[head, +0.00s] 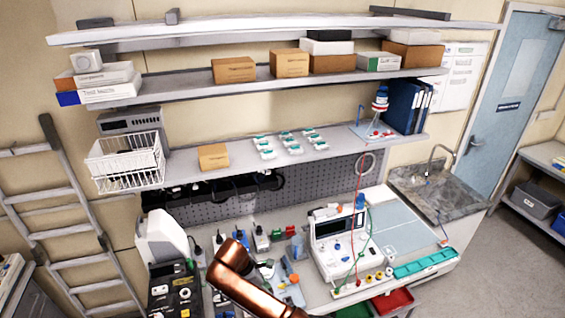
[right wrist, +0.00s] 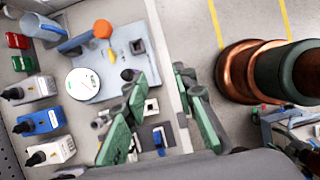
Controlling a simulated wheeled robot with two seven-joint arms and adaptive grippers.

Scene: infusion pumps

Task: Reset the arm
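My right arm (head: 240,272) comes up copper-coloured from the bottom of the head view, over the front of the workbench. Its gripper is hard to make out there against the bench clutter. In the right wrist view the right gripper (right wrist: 160,84) has its two green-padded fingers spread apart. I see nothing held between them. The bench edge and small parts show below and beyond the fingers. My left gripper is not in view.
A white device with a display (head: 340,225) and red and green tubing stands on the bench, right of my arm. A dark and white machine (head: 165,245) stands left. Red (head: 392,300) and green bins sit low at the front. Shelves (head: 200,165) hang behind.

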